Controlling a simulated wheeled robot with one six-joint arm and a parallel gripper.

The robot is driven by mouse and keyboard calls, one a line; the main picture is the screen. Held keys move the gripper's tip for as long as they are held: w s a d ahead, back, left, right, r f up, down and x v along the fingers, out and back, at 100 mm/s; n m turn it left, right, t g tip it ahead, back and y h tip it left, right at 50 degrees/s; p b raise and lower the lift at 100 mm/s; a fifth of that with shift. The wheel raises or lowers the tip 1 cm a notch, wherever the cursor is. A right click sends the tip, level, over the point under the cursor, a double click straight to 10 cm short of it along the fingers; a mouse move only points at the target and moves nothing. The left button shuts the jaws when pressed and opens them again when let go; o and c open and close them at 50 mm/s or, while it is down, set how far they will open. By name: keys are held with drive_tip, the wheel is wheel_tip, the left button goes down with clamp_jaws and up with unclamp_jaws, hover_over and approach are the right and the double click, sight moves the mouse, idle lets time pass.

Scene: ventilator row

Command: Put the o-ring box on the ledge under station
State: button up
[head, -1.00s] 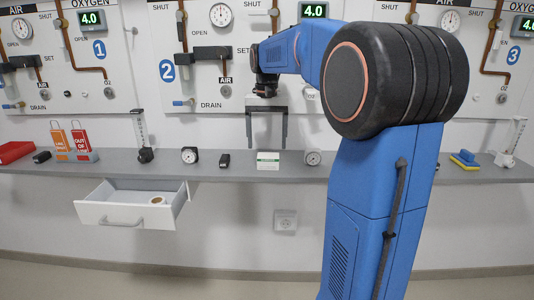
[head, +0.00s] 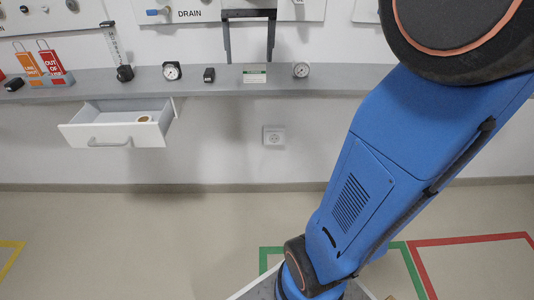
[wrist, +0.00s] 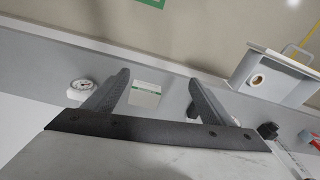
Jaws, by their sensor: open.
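A small white box with a green label band (head: 255,74), which looks like the o-ring box, sits on the grey ledge (head: 330,79) below the wall panels. Its lettering is too small to read. My gripper (head: 249,60) is open and empty, fingers pointing down, just above or behind the box in the head view. In the wrist view the box (wrist: 146,94) shows between the two spread fingers of my gripper (wrist: 160,82), apart from them. The station numbers are out of view now.
On the ledge, a black item (head: 209,75) and a gauge (head: 172,71) stand left of the box, and another gauge (head: 301,70) stands right. A white drawer (head: 112,135) hangs open below the ledge at left, with a small roll (head: 145,119) inside. Floor in front is clear.

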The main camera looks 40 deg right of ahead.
drive_tip(key=s+a+f+n+t, duration=0.1)
drive_tip(key=s+a+f, duration=0.3)
drive_tip(key=s+f, duration=0.5)
drive_tip(key=s+a+f+n+t, duration=0.2)
drive_tip(key=s+a+f+n, duration=0.2)
drive_tip(key=s+f, duration=0.4)
drive_tip(key=s+a, duration=0.1)
drive_tip(key=s, duration=0.3)
drive_tip(key=shift+s+a+f+t, duration=0.2)
drive_tip(key=shift+s+f+t, duration=0.1)
drive_tip(key=shift+s+f, duration=0.1)
drive_tip(key=shift+r, duration=0.1)
idle(0.8)
